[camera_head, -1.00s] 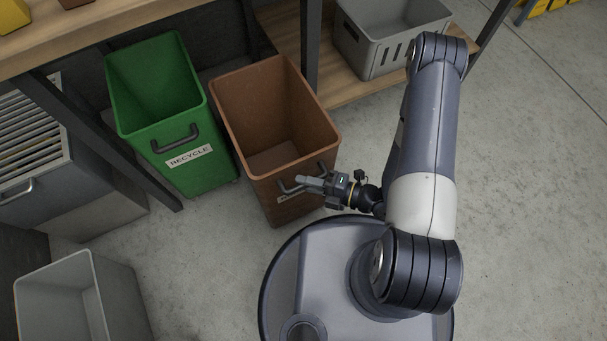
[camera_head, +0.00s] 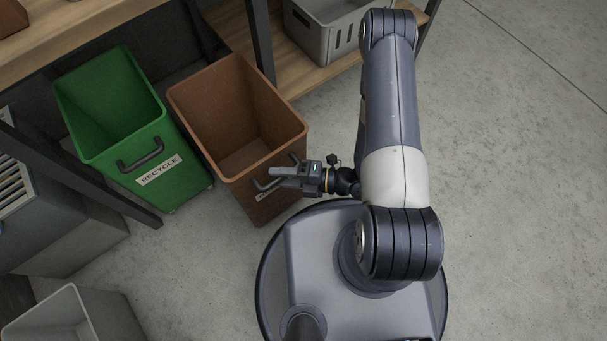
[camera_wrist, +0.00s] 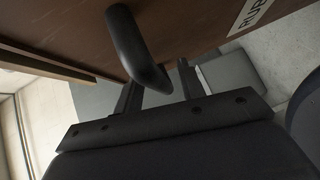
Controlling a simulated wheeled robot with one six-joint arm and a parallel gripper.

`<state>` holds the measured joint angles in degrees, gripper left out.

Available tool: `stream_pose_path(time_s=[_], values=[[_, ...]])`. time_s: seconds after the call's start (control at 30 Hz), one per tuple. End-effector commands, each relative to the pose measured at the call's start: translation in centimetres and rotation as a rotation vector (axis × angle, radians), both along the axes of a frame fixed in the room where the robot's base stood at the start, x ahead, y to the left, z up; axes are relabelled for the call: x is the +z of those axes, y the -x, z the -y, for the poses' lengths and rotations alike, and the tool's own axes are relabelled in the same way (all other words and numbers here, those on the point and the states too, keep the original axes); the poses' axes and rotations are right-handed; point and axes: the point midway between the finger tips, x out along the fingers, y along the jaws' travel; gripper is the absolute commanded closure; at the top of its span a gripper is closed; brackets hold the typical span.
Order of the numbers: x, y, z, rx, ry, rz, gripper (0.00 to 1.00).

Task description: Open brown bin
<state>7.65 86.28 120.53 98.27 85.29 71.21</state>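The brown bin (camera_head: 277,140) stands open-topped with its front toward me. In the wrist view the dark handle (camera_wrist: 136,45) runs down from the brown front panel. My gripper (camera_head: 283,174) is at the handle in the head view. In the wrist view the two fingers of my gripper (camera_wrist: 160,92) stand apart, with the handle's bend overlapping the space between them. A gap shows beside the handle. I cannot tell whether either finger touches it.
A green recycle bin (camera_head: 181,140) stands left of the brown bin. A dark shelf post (camera_head: 262,45) rises behind. A grey basket (camera_head: 318,40) sits on the wooden shelf. A light grey bin (camera_head: 88,320) is at the lower left. The floor to the right is clear.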

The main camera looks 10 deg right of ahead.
Motion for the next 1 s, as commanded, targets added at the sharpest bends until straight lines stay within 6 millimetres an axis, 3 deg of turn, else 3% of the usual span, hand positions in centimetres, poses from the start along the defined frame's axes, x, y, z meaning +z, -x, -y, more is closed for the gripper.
stream_pose_path(time_s=[0.27, 1.0], values=[[0.3, 0.2, 1.7, -0.006, 0.0, -0.001, 0.62], [1.4, 1.9, 9.1, -0.005, 0.0, 0.002, 0.62]])
